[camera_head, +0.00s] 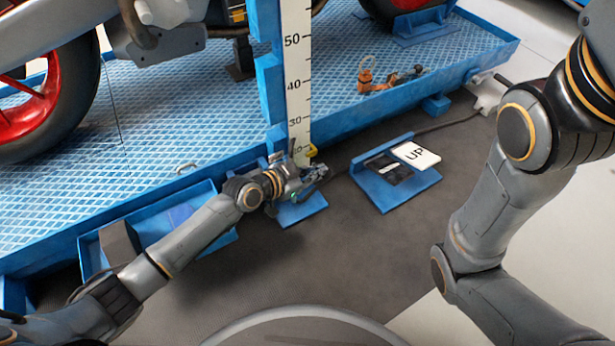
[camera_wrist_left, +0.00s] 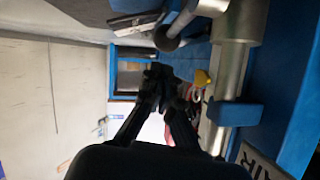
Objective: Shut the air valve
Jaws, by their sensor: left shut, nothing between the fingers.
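A metal pipe (camera_wrist_left: 232,65) runs beside a blue post in the left wrist view, with a label reading "AIR" (camera_wrist_left: 262,168) near it. A rod with a dark rounded end (camera_wrist_left: 168,38) reaches left from the pipe's upper part; it looks like the valve's lever. A small yellow part (camera_wrist_left: 202,78) shows beyond the pipe, and a yellow part (camera_head: 311,150) also shows by the ruler's foot in the head view. My left gripper (camera_head: 322,174) is shut and empty there, its fingertips (camera_wrist_left: 158,76) left of the pipe. Contact with the valve cannot be told. My right gripper is out of view.
A blue ridged lift platform (camera_head: 200,130) carries a motorcycle. A ruler post (camera_head: 297,70) stands at its edge. A blue pedal box with an "UP" plate (camera_head: 416,155) sits on the dark floor. An orange tool (camera_head: 366,75) lies on the platform. The floor in front is clear.

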